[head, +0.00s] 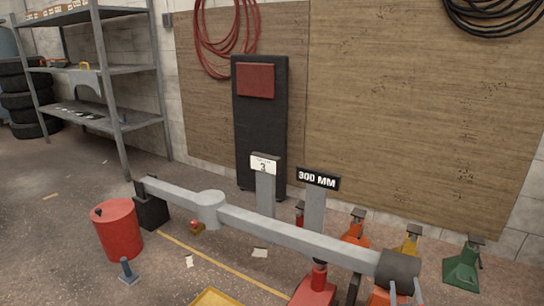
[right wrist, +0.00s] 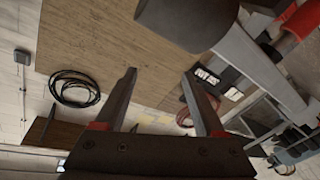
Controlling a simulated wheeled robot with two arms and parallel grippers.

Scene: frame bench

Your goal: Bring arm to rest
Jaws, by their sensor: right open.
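A long grey arm (head: 285,234) runs from the left to the lower right in the head view, with a round hub (head: 211,208). Its right end carries a dark grey cylinder (head: 398,270), which also shows at the top of the right wrist view (right wrist: 186,18). Its left end is near a black block (head: 152,212); I cannot tell if they touch. My right gripper (head: 405,291) shows only as two pale fingertips by the cylinder's lower edge. In the right wrist view its fingers (right wrist: 160,78) are apart with nothing between them. My left gripper is not in view.
A red jack (head: 318,285) stands under the arm's right part, with orange, yellow and green stands (head: 463,265) behind it. A red drum (head: 117,230) is at left. A sign reads 300 MM (head: 319,179). A black panel (head: 260,125) and shelving (head: 105,70) stand by the wall.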

